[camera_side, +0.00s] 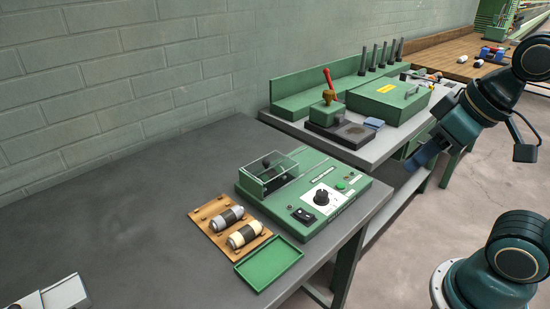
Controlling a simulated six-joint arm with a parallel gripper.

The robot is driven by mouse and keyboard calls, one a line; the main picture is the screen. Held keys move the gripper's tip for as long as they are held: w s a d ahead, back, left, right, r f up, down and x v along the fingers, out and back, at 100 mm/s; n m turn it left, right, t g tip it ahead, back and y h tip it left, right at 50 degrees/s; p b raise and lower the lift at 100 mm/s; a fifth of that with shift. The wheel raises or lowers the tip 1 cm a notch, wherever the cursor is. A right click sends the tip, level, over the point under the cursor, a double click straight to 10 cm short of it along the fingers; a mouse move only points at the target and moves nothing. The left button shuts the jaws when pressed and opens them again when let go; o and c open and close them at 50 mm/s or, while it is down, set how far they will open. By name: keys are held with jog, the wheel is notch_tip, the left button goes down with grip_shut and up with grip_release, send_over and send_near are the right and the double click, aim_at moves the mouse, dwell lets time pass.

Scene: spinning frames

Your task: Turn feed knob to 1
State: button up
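The feed knob (321,197) is a round black dial on a white scale plate. It sits on the sloped top of a green machine (345,205) near the table's right edge. The scale's numbers and the knob's pointer are too small to read. My gripper (419,160) is at the right, beyond the table's edge, up and to the right of the knob and well apart from it. Its fingers are seen edge-on, so its opening cannot be made out. Nothing shows held in it.
A clear cover (270,170), a black switch (302,215) and a green button (340,185) are on the machine. A wooden board (207,217) with two spools and a green tray (268,263) lie in front. A second bench (375,150) stands behind.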

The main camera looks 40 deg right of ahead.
jog(key=shift+o, duration=0.2)
jog(key=shift+w+r, duration=0.15)
jog(key=shift+w, duration=0.55)
jog(key=n+g, duration=0.5)
jog(key=n, duration=0.2)
send_over(323, 193)
notch_tip(323, 193, down, 6)
jog(key=f, duration=0.1)
jog(key=shift+s+a+r, duration=0.1)
jog(key=shift+a+r, duration=0.15)
jog(key=shift+a, duration=0.05)
jog(key=shift+f, duration=0.1)
jog(key=shift+d+f, duration=0.15)
jog(key=shift+f, duration=3.25)
jog(key=shift+d+f, duration=0.1)
jog(key=shift+f, duration=3.3)
jog(key=shift+c, duration=0.2)
jog(key=shift+m, duration=0.3)
jog(key=c, duration=0.9)
